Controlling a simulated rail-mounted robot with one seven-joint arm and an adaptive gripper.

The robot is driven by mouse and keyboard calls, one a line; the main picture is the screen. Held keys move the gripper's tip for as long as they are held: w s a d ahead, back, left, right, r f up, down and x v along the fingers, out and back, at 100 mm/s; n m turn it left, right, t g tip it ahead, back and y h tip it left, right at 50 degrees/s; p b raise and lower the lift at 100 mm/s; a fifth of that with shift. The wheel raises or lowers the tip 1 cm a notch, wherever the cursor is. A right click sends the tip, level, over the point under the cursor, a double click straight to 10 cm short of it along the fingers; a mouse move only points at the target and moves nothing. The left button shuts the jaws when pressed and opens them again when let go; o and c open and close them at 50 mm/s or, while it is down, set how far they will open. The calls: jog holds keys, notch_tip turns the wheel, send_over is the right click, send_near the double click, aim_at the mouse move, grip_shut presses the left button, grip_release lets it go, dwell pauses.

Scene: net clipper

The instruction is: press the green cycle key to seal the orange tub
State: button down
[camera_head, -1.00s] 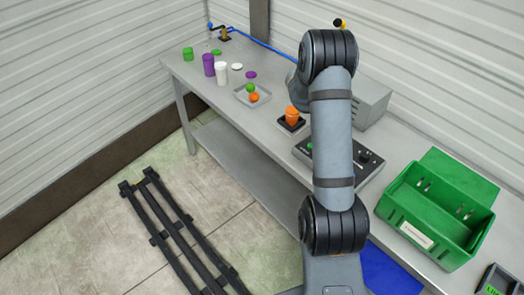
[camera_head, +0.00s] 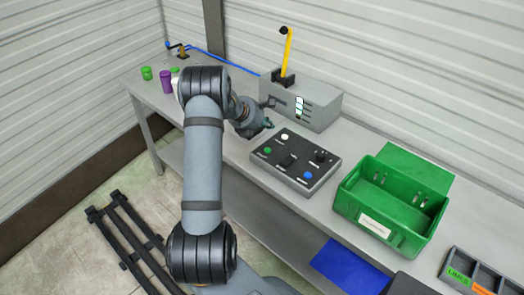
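The green key (camera_head: 267,150) is a small round button at the left of a dark control panel (camera_head: 294,178) on the bench. The orange tub is not visible now; my arm covers that part of the bench.
A grey machine (camera_head: 318,110) with a raised yellow lever (camera_head: 288,52) stands behind the panel. A green crate (camera_head: 362,222) is to the right, with a compartment tray (camera_head: 452,258) beyond it. A purple tub (camera_head: 165,82) and a green tub (camera_head: 147,73) stand at the far left.

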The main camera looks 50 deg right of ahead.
aim_at(267, 151)
notch_tip(267, 151, down, 9)
jog(key=b, duration=0.8)
dwell(1.4)
jog(key=shift+w+f+b, duration=0.1)
jog(key=shift+f+b, duration=0.25)
jog(key=shift+b, duration=0.05)
